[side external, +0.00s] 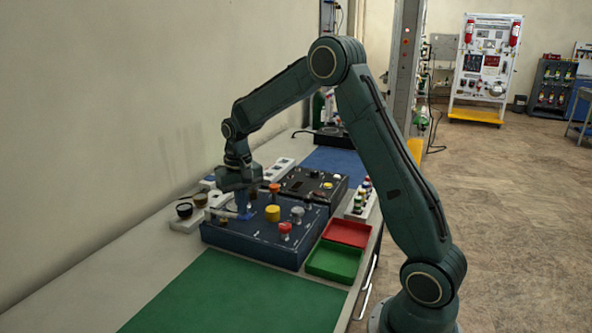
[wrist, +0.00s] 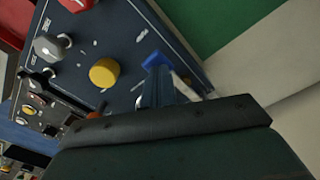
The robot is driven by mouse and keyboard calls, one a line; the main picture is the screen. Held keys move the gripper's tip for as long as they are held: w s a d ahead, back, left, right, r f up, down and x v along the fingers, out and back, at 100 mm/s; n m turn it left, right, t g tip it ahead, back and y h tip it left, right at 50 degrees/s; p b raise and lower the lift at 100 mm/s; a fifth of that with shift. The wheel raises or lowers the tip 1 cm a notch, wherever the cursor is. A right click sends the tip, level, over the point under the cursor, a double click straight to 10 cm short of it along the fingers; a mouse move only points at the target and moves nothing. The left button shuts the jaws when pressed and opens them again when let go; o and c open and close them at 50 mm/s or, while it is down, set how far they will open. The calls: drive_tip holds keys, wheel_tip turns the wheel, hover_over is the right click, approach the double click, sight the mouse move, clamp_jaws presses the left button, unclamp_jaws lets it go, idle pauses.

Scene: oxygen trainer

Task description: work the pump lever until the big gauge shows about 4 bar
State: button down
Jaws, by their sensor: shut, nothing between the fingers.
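The dark blue trainer panel (side external: 260,240) stands on the bench, with a yellow knob (side external: 272,213), a red knob (side external: 285,229) and a grey knob (side external: 297,213) on its top. My gripper (side external: 244,214) points down over the panel's left part. Its blue tips (wrist: 156,62) are shut, low over the panel and left of the yellow knob in the side view. A pale bar (side external: 224,212) shows beside the fingers; I cannot tell whether it is the pump lever, or whether the fingers touch it. I cannot make out the big gauge or its reading in either view.
A second dark panel (side external: 318,183) stands behind. A red tray (side external: 347,232) and a green tray (side external: 334,262) lie to the right. White holders with dark cups (side external: 185,210) stand at the left by the wall. The green mat (side external: 215,300) in front is clear.

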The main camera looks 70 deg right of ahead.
drive_tip(key=shift+r, duration=1.05)
drive_tip(key=shift+f, duration=0.15)
drive_tip(key=shift+f, duration=1.8)
drive_tip(key=shift+r, duration=1.95)
drive_tip(key=shift+f, duration=0.15)
